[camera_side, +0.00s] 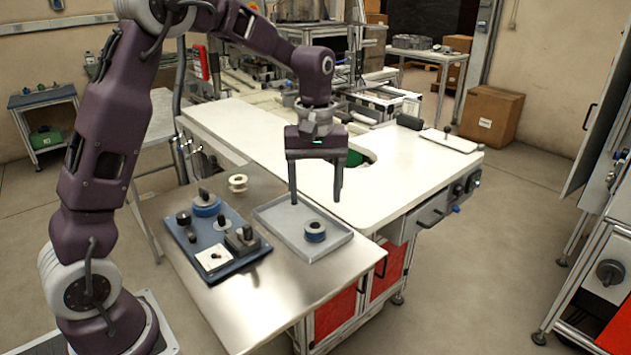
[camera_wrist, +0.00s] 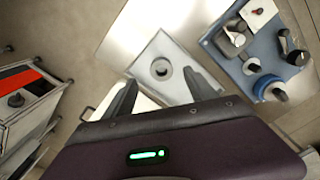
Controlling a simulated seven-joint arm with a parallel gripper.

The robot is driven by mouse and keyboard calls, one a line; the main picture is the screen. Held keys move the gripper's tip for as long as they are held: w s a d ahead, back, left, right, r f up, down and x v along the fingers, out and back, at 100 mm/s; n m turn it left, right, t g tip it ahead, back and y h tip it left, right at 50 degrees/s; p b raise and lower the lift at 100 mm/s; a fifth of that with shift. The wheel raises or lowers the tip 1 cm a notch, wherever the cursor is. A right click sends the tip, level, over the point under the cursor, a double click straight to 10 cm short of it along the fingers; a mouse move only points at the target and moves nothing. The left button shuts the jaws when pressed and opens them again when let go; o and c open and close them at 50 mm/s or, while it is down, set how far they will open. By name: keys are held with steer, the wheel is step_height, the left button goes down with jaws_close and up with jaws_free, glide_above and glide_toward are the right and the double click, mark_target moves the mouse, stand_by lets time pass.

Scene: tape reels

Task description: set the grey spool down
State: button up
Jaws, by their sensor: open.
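In the wrist view the spool (camera_wrist: 161,69) shows from above as a grey ring with a dark centre, inside the tray (camera_wrist: 147,53). My gripper (camera_side: 315,200) is open and empty, its two fingers pointing down above the tray, with the spool lower and apart from them. In the wrist view the open fingers (camera_wrist: 162,90) stand to either side below the spool.
A blue fixture board (camera_side: 217,240) with posts, knobs and a blue reel (camera_side: 206,204) lies left of the tray. A cream spool (camera_side: 238,183) stands behind it on the metal table. The table front (camera_side: 290,295) is clear. A white worktop (camera_side: 400,175) lies behind the tray.

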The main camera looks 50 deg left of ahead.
steer(key=s+d+r+m+t, duration=0.35)
steer(key=s+r+m, duration=0.25)
steer(key=s+r, duration=0.65)
steer(key=s+d+f+m+t, duration=0.1)
steer(key=s+f+m, duration=0.1)
steer(key=s, duration=0.4)
steer(key=s+d+f+m+t, duration=0.1)
steer(key=s+f+m, duration=0.1)
steer(key=s, duration=0.5)
steer(key=shift+d+f+m, duration=0.15)
steer(key=shift+d+m, duration=0.2)
steer(key=shift+m, duration=0.15)
steer(key=shift+w, duration=0.1)
